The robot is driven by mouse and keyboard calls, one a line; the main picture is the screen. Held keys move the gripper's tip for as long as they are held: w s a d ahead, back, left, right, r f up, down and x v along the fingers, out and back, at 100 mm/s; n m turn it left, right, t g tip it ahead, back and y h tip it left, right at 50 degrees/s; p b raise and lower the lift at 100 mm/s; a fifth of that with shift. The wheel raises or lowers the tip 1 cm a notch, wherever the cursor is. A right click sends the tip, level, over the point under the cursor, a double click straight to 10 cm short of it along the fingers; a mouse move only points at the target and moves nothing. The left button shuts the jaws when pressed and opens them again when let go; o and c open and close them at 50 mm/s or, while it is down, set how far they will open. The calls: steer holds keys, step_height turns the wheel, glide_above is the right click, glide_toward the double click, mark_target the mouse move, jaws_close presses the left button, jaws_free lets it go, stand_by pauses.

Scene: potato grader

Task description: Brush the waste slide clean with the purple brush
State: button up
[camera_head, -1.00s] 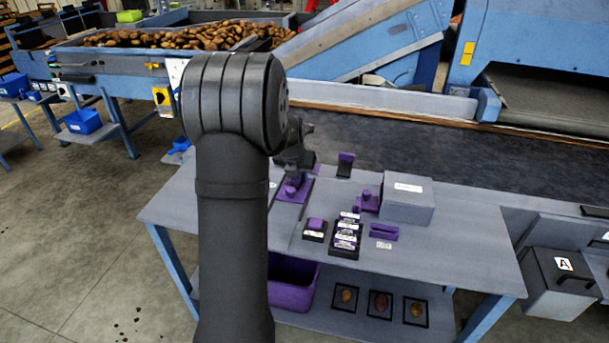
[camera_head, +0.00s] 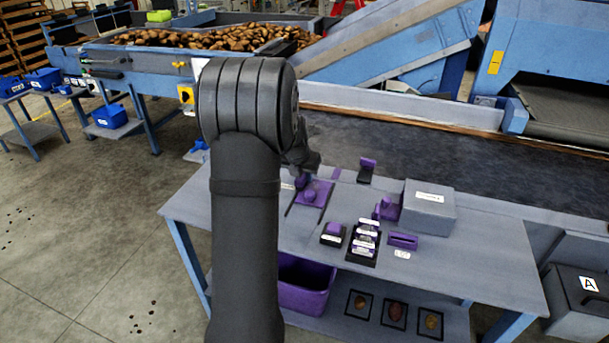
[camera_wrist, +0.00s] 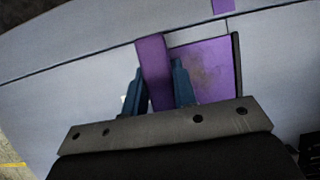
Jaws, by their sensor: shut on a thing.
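The purple brush (camera_wrist: 153,72) is held upright between the two blue-grey fingers of my gripper (camera_wrist: 158,85) in the wrist view. In the head view the brush (camera_head: 304,182) shows small below my gripper (camera_head: 300,160), at the slide's left side. The waste slide is a flat purple plate (camera_head: 319,191) on the table, with dark side rails. In the wrist view the slide (camera_wrist: 207,62) lies right of the brush and carries faint brownish smears. The brush's lower end is hidden, so contact with the slide cannot be told. My arm covers part of the table.
A grey box (camera_head: 428,207), a purple stand (camera_head: 388,208), a purple slotted block (camera_head: 403,240) and dark trays with purple pieces (camera_head: 365,243) stand right of the slide. A purple bin (camera_head: 303,285) sits below. A dark belt (camera_head: 450,165) runs behind the table.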

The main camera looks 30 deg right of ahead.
mark_target(331, 186)
steer(key=shift+s+d, duration=3.05)
steer(key=shift+s, duration=0.05)
steer(key=shift+a, duration=0.1)
steer(key=shift+w+a, duration=3)
steer(key=shift+w, duration=0.1)
steer(key=shift+s+d, duration=0.1)
steer(key=shift+s+d, duration=3)
steer(key=shift+w+a, duration=0.1)
steer(key=shift+w+a, duration=3)
